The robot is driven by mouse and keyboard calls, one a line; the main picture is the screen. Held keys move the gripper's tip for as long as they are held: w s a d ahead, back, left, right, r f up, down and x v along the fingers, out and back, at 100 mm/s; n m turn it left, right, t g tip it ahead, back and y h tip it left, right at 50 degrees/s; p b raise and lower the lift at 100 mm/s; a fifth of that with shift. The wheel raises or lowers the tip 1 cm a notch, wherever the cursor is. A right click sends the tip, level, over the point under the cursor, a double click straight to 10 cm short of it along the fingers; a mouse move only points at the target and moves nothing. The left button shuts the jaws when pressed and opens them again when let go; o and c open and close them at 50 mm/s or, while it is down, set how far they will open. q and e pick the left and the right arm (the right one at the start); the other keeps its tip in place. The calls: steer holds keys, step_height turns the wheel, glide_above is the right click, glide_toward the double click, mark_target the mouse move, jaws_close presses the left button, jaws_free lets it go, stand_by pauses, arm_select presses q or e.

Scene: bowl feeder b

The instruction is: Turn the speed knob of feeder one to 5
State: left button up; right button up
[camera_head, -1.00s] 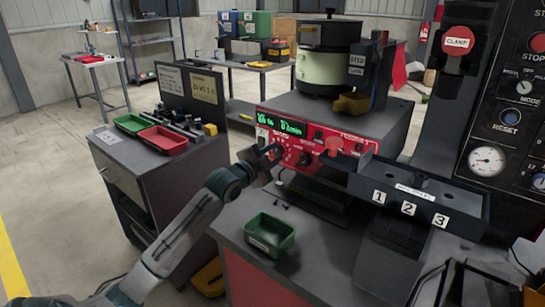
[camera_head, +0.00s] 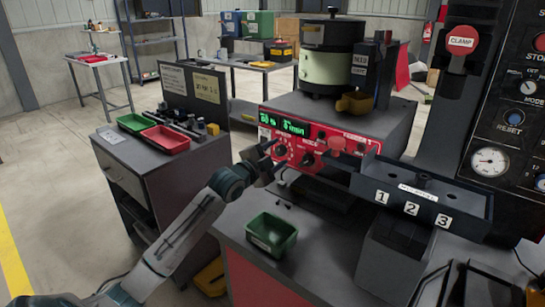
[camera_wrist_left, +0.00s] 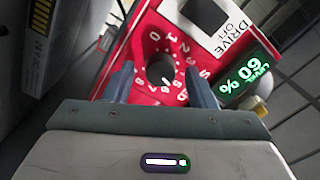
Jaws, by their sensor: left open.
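Feeder one's red control panel (camera_head: 325,139) faces me below the bowl, with a lit green display (camera_head: 284,125). The black speed knob (camera_head: 281,151) is at its left part. My left gripper (camera_head: 270,161) is open just in front of the panel. In the wrist view its fingers (camera_wrist_left: 159,86) stand on either side of the knob, with red panel showing between. Whether they touch it I cannot tell. My right gripper is out of view.
A second black knob (camera_head: 307,158) and a red mushroom button (camera_head: 337,144) are close by on the right. A grey box numbered 1, 2, 3 (camera_head: 420,205) juts out at the right. A green bin (camera_head: 271,234) stands on the bench below my gripper.

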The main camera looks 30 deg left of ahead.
arm_select(q)
steer(key=s+b, duration=0.1)
steer(key=s, duration=0.9)
steer(key=shift+s+a, duration=0.35)
steer(key=shift+a, duration=0.05)
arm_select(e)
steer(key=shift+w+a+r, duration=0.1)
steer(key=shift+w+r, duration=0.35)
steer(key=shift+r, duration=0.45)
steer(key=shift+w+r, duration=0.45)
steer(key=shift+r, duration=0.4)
